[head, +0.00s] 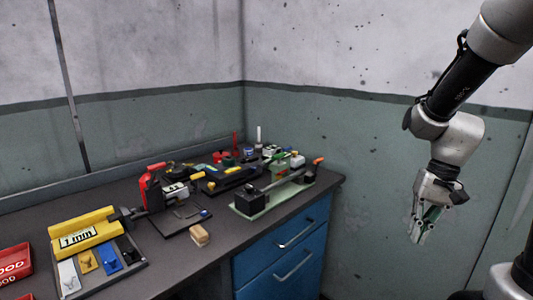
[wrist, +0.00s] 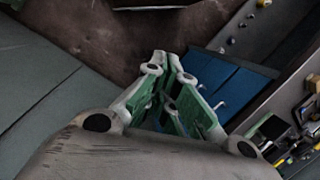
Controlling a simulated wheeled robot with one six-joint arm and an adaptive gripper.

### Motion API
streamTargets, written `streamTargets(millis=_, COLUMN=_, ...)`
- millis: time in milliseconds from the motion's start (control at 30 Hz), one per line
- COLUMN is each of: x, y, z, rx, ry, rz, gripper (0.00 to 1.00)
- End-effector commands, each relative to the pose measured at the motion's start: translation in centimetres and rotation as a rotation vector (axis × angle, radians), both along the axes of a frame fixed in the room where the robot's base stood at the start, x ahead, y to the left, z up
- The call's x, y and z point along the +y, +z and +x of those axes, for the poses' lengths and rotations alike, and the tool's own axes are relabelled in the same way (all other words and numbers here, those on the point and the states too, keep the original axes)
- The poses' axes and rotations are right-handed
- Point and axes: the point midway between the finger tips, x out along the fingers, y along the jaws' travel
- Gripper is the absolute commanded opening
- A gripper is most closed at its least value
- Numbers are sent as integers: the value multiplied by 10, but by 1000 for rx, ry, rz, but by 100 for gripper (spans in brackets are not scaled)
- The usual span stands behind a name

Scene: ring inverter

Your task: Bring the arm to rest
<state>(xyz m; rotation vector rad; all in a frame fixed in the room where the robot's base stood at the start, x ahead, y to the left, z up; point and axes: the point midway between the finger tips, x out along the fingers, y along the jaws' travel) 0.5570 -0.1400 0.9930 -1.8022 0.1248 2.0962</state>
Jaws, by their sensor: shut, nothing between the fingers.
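My gripper (head: 418,238) hangs at the right of the head view, pointing down, in the air to the right of the workbench. It is apart from the bench and touches nothing that I can see. In the wrist view my gripper (wrist: 165,62) has its green-sided fingers together at the tips, with nothing between them. My arm comes down from the top right corner of the head view, with the wrist bent downward.
The dark workbench (head: 180,262) with blue drawers (head: 290,258) stands to the left. It carries a yellow "1mm" block (head: 82,236), a red-handled tool (head: 152,188), a wooden block (head: 199,235) and a red box (head: 14,262). Green-grey walls stand behind. The space around my gripper is clear.

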Motion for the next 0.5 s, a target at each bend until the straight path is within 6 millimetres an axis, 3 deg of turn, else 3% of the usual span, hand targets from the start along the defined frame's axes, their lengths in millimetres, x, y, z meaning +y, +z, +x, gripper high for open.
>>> streamTargets(millis=100, x=-10, y=36, z=-33, rx=-89, ry=124, rz=-88, gripper=0)
streamTargets(millis=300, x=-20, y=80, z=-77, rx=-257, ry=245, rz=-216, gripper=0)
streamTargets(millis=500, x=-14, y=111, z=-95, rx=-438, ry=273, rz=-256, gripper=0)
